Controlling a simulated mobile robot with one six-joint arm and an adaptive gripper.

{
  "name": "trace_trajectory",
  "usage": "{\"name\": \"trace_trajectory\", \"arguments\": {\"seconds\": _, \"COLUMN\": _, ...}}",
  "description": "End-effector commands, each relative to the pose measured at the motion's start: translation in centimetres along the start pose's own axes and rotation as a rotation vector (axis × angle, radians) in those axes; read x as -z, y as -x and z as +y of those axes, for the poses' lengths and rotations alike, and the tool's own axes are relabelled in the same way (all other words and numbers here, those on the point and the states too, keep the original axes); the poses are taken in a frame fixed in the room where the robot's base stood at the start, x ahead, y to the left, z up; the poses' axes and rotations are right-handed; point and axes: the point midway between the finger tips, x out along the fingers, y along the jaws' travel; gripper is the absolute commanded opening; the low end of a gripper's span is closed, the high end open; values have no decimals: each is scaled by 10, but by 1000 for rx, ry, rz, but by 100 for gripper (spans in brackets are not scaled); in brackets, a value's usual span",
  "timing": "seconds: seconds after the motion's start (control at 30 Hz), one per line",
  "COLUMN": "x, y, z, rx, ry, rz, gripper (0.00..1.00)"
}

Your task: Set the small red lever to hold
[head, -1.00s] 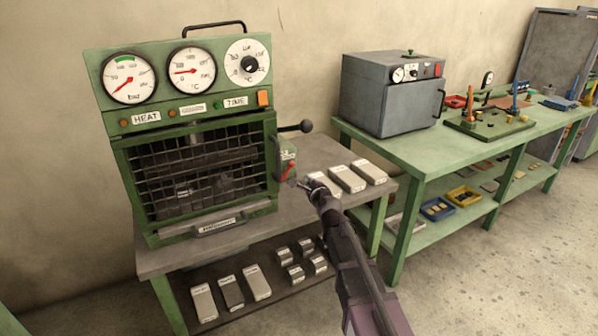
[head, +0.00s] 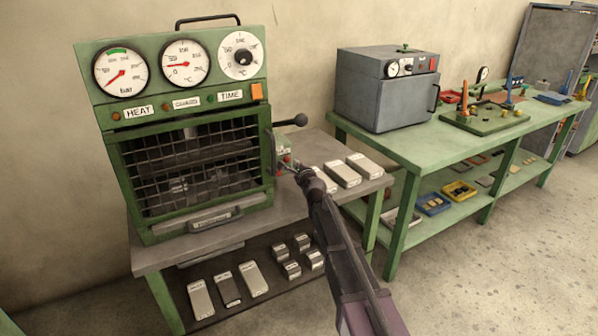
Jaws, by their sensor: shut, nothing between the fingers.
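The green press (head: 95,75) stands on the left bench with its mesh guard down over the front. A small control box (head: 284,151) sits on its right side, beside the guard's upright handle. The small red lever on this box is mostly hidden by my gripper and too small to read, so I cannot tell its setting. My gripper (head: 285,168) is shut and empty, with its tip at the front of the box. I cannot tell whether it touches the lever.
A black-knobbed bar (head: 299,120) sticks out right of the press, above my gripper. Several pale blocks (head: 342,174) lie on the bench to the right. A grey oven (head: 385,95) stands on the green bench behind.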

Motion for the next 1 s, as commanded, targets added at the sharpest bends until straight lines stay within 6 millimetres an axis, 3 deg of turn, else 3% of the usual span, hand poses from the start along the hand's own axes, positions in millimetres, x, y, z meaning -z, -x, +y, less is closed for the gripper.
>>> {"name": "trace_trajectory", "arguments": {"seconds": 0.23, "x": 0, "y": -15, "z": 0, "rx": 0, "ry": 0, "rz": 0, "gripper": 0}}
{"name": "trace_trajectory", "arguments": {"seconds": 0.63, "x": -2, "y": -15, "z": 0, "rx": 0, "ry": 0, "rz": -1, "gripper": 0}}
{"name": "trace_trajectory", "arguments": {"seconds": 1.0, "x": -19, "y": -11, "z": -4, "rx": 0, "ry": 0, "rz": -1, "gripper": 0}}
